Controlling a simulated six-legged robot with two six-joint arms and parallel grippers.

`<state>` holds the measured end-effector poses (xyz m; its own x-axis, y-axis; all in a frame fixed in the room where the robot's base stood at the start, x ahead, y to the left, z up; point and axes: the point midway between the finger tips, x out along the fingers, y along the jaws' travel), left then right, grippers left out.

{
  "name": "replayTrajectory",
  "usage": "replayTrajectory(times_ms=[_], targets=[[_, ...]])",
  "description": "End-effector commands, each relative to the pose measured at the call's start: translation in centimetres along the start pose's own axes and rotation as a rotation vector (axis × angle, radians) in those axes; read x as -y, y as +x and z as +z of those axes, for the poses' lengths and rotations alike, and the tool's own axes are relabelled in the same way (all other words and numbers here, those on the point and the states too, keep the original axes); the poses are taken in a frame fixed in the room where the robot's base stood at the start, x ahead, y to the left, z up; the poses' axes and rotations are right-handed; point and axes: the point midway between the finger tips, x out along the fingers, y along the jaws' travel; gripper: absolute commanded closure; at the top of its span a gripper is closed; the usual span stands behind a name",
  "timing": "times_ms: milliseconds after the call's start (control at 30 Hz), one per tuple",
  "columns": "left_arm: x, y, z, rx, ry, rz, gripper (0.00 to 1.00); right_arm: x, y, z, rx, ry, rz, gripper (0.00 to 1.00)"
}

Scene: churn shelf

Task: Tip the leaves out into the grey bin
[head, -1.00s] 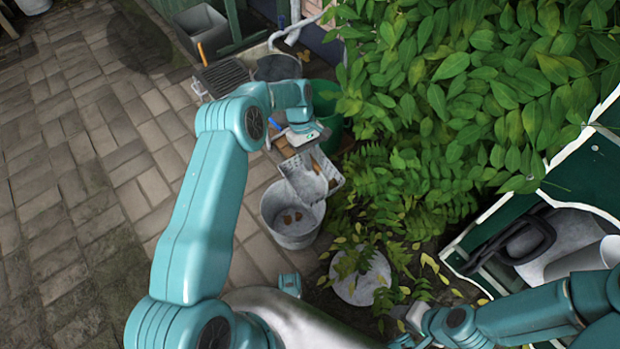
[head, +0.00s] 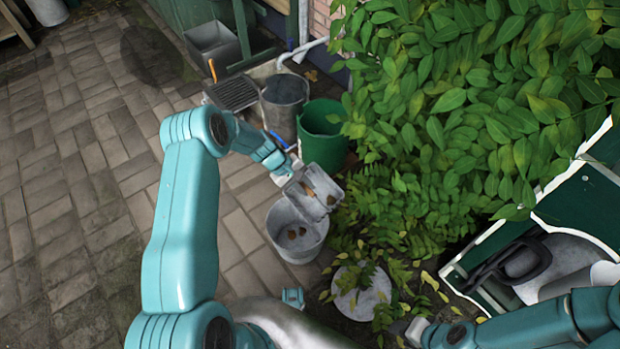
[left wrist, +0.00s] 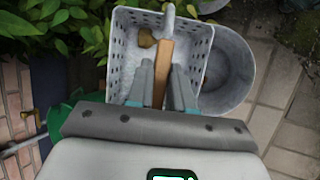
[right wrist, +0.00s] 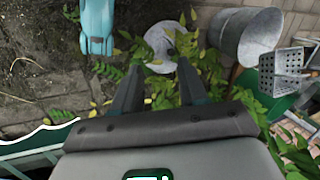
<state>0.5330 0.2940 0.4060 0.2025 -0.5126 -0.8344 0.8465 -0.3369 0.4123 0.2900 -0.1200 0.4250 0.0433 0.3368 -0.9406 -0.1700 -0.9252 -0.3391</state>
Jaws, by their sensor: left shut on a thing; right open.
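My left gripper (head: 291,174) is shut on the handle (left wrist: 163,72) of a pale grey perforated basket (head: 304,174). A few brown leaves lie inside the basket, and one also shows in the left wrist view (left wrist: 147,38). The basket is tilted beside the back right rim of the grey bin (head: 284,247); whether they touch I cannot tell. A few brown leaves (head: 292,234) lie in the bin. The right wrist view shows the basket (right wrist: 281,69) next to the bin (right wrist: 247,32). My right gripper (right wrist: 158,98) is open and empty above ground strewn with yellow leaves.
A green tub (head: 321,135), a dark grey bucket (head: 284,112) and a black ridged tray (head: 232,93) stand behind the basket. A dense leafy hedge (head: 440,110) fills the right. A round pale slab (head: 362,292) lies in front of it. Paving at the left is clear.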

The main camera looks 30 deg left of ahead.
Motion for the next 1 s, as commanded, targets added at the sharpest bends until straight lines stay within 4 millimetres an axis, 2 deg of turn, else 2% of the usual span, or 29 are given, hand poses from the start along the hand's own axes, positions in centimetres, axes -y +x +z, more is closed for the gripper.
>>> replayTrajectory(times_ms=[33,200,533,767,1000], targets=[[0.6,0.2,-0.2,0.000,0.009,0.033,1.00,-0.3,1.0,0.0,0.001,0.000,0.000,0.57],[1.6,-0.1,-0.1,0.000,0.057,0.141,1.00,-1.2,3.2,0.0,0.001,0.001,0.000,0.57],[3.3,0.0,-0.1,0.001,0.121,0.283,1.00,-3.1,7.1,-0.8,-0.018,0.020,0.002,0.57],[4.5,0.0,-0.2,0.001,0.167,0.387,1.00,-4.5,9.6,-1.7,-0.040,0.039,0.004,0.57],[5.8,0.0,-0.2,0.002,0.214,0.495,1.00,-5.5,12.0,-3.4,-0.093,0.032,0.004,0.57]])
